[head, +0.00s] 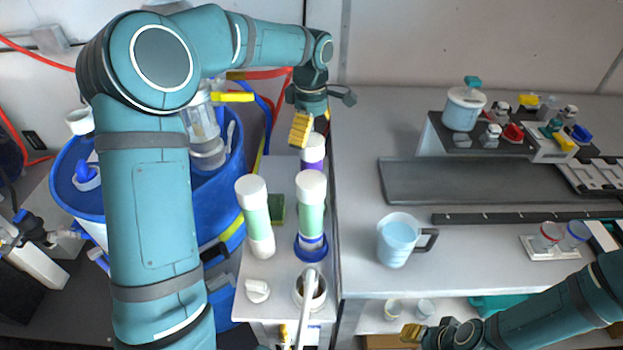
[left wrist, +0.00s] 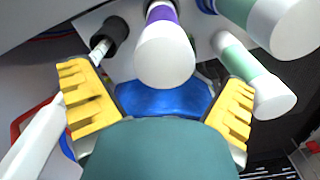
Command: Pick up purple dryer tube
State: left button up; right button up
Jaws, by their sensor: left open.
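The purple dryer tube (head: 313,153) has a white cap and a purple body. It stands upright at the back of the narrow side table, behind two green tubes. My left gripper (head: 301,130) is right above and beside its cap in the head view. In the left wrist view the purple tube (left wrist: 166,50) lies between the yellow fingers of the open left gripper (left wrist: 160,105), a little beyond them, with nothing held. My right gripper (head: 412,333) is low at the bottom right of the head view, and its finger opening is too small to judge.
Two green tubes with white caps (head: 254,203) (head: 311,200) stand in front of the purple one; the right one is in a blue ring. A blue barrel (head: 80,195) is at left. A measuring jug (head: 398,242) stands on the grey bench (head: 480,270).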

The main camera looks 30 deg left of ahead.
pick_arm(q)
notch_tip(320, 180, down, 5)
jog(key=shift+s+f+b, duration=0.1)
jog(key=shift+s+b, duration=0.05)
jog(key=shift+b, duration=0.3)
jog(key=shift+d, duration=0.1)
jog(key=c, duration=1.4)
